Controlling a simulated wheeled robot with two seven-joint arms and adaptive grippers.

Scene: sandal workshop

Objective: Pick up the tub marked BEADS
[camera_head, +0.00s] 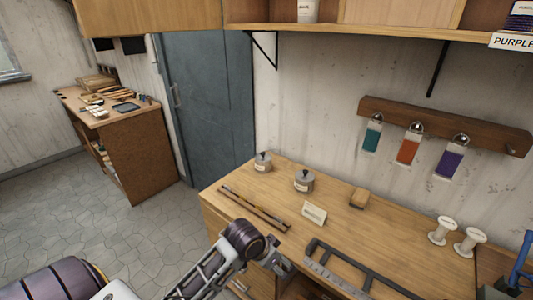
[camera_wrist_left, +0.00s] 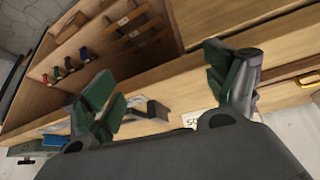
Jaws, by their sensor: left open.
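Two small grey lidded tubs stand on the wooden bench in the head view. One tub (camera_head: 262,162) is at the back left corner, and the other tub (camera_head: 304,181) is a little nearer and to the right. Both carry a pale label, too small to read, so I cannot tell which is marked BEADS. My left gripper (camera_head: 284,266) is at the front edge of the bench, nearer than both tubs and apart from them. In the left wrist view its green-padded fingers (camera_wrist_left: 168,88) are spread with nothing held between them. No tub shows there. My right gripper is out of view.
Thin sticks (camera_head: 254,209), a small sign (camera_head: 314,212), a tan block (camera_head: 360,198) and a dark frame (camera_head: 360,268) lie on the bench (camera_head: 400,228). White spools (camera_head: 442,231) stand at right. A shelf (camera_head: 370,32) and a peg rail (camera_head: 440,125) are above.

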